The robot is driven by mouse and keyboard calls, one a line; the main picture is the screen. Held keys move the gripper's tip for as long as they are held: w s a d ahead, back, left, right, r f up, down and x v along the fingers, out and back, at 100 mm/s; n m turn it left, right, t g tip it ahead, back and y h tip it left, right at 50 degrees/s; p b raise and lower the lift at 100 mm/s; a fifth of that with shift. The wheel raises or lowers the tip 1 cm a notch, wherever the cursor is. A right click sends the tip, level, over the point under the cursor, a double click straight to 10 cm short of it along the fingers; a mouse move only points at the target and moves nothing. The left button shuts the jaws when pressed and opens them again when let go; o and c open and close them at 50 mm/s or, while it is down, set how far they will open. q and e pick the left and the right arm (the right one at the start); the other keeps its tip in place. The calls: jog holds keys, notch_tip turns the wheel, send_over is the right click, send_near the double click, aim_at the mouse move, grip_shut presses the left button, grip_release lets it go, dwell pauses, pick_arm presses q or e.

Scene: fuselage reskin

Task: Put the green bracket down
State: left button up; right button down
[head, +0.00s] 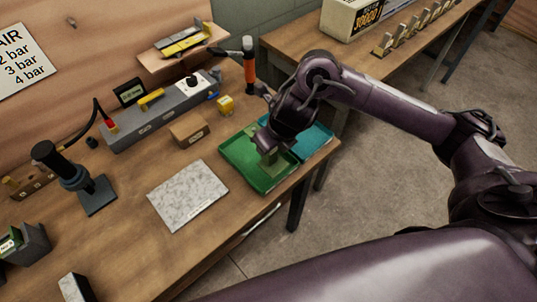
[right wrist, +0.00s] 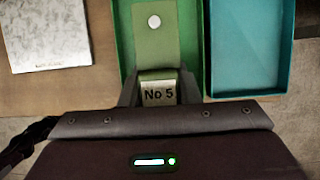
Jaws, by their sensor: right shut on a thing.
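The green bracket (right wrist: 157,40) has a flat olive-green plate with a round pale spot and a lower part marked "No 5". My right gripper (right wrist: 158,92) is shut on the bracket at that marked part. In the head view the right gripper (head: 268,150) is over the green tray (head: 235,168), and the bracket (head: 270,160) shows below the fingers, partly hidden by them. I cannot tell whether the bracket touches the tray floor. My left gripper is not in view.
A teal tray (head: 318,138) adjoins the green tray on the right. A pale speckled plate (head: 188,194) lies to the left, and a cardboard box (head: 189,130) stands behind. The table's front edge is close to the trays.

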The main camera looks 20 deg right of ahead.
jog(key=shift+f, duration=1.95)
jog(key=c, duration=1.1)
grip_release()
jog(key=shift+f+b, duration=0.1)
jog(key=shift+b, duration=0.2)
jog(key=p+v, duration=0.3)
jog(key=v, duration=0.9)
jog(key=shift+p, duration=0.35)
